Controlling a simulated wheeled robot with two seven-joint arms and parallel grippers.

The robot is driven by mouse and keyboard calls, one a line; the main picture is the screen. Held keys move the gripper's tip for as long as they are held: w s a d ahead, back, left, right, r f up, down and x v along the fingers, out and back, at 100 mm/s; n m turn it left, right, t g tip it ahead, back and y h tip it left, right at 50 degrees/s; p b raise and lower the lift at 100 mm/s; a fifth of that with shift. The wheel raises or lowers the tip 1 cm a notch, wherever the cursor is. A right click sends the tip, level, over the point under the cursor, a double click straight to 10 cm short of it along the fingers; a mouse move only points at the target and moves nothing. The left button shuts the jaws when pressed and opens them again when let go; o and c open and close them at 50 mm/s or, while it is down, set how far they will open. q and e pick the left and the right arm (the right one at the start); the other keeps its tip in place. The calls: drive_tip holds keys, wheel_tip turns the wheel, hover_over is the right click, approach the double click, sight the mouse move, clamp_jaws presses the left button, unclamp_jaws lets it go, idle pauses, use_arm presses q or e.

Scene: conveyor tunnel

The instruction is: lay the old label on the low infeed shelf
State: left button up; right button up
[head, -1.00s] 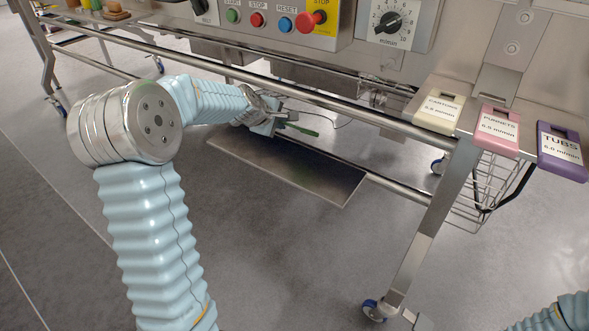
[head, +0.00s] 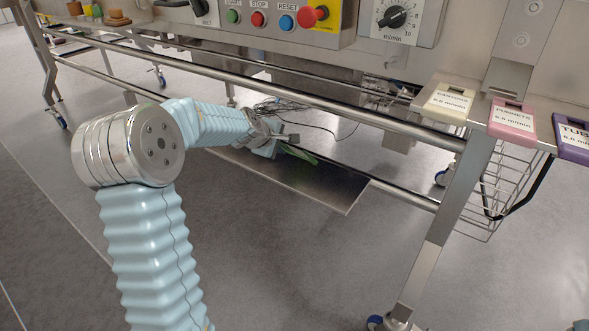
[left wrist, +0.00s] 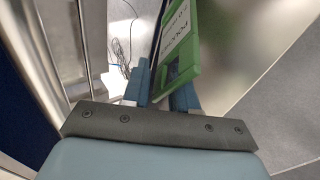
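The old label is a green plate with a white text panel (left wrist: 183,45); in the head view it shows as a thin green strip (head: 300,154). My left gripper (head: 279,143) is shut on it, with the blue fingers on either side of the label in the left wrist view (left wrist: 163,90). The low infeed shelf is a bare, flat metal plate (head: 335,188) under the machine frame. The label appears over the shelf's back part, tilted; I cannot tell whether it touches. My right gripper is not in view.
A long steel rail (head: 330,102) runs above the shelf, and a lower rail (head: 405,194) passes beside it. Loose dark cables (head: 285,108) hang behind the gripper. A machine leg (head: 440,240) and a wire basket (head: 495,190) stand at right. The shelf's front part is clear.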

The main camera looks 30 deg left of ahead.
use_arm(q)
drive_tip(key=p+v, duration=0.2)
drive_tip(key=v, duration=0.6)
drive_tip(key=shift+p, duration=0.3)
